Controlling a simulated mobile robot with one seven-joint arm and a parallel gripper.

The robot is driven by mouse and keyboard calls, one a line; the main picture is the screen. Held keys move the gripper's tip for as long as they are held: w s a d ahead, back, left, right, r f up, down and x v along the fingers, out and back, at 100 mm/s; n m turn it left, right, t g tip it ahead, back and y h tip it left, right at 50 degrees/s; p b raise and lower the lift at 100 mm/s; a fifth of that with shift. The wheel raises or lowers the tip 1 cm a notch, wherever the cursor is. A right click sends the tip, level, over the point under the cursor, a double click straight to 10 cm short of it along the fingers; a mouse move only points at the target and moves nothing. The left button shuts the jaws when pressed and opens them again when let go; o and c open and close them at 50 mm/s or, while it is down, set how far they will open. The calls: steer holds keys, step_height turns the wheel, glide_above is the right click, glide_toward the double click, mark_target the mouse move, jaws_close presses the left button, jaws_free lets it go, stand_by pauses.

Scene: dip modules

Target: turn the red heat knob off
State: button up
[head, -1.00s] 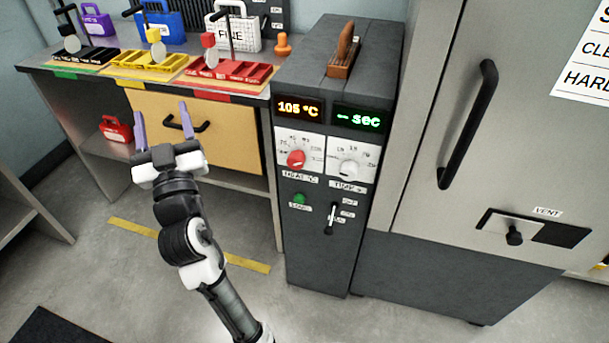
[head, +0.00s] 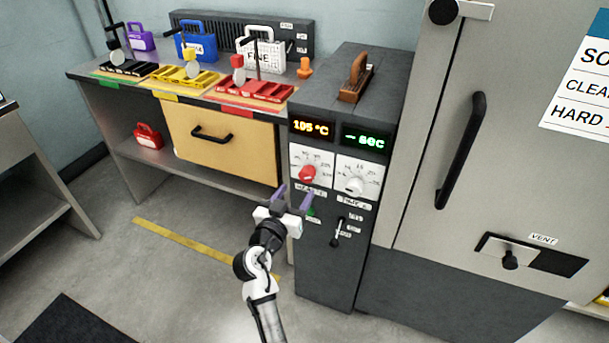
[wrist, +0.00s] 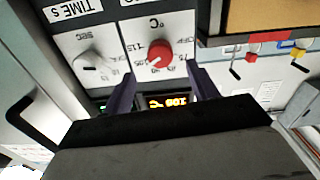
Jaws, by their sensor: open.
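The red heat knob (head: 307,174) sits on a white dial plate on the front of the dark control cabinet (head: 325,265), under an orange display (head: 312,129) reading 105 °C. In the wrist view the red knob (wrist: 160,52) appears upside down, ahead of and between my fingertips. My gripper (head: 292,197) is open and empty, just below and in front of the heat dial, apart from the knob. The gripper partly covers the label and green button under the dial.
The white time knob (head: 355,186) is right beside the heat dial, with a black lever switch (head: 337,232) below. A drawer handle (head: 212,136) is to the left. The steel door's black handle (head: 462,150) stands out at right.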

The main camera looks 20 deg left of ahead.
mark_target(305, 178)
steer(key=w+p, duration=0.1)
steer(key=w, duration=0.5)
steer(key=shift+w+d, duration=0.1)
steer(key=shift+w, duration=0.3)
steer(key=c, duration=1)
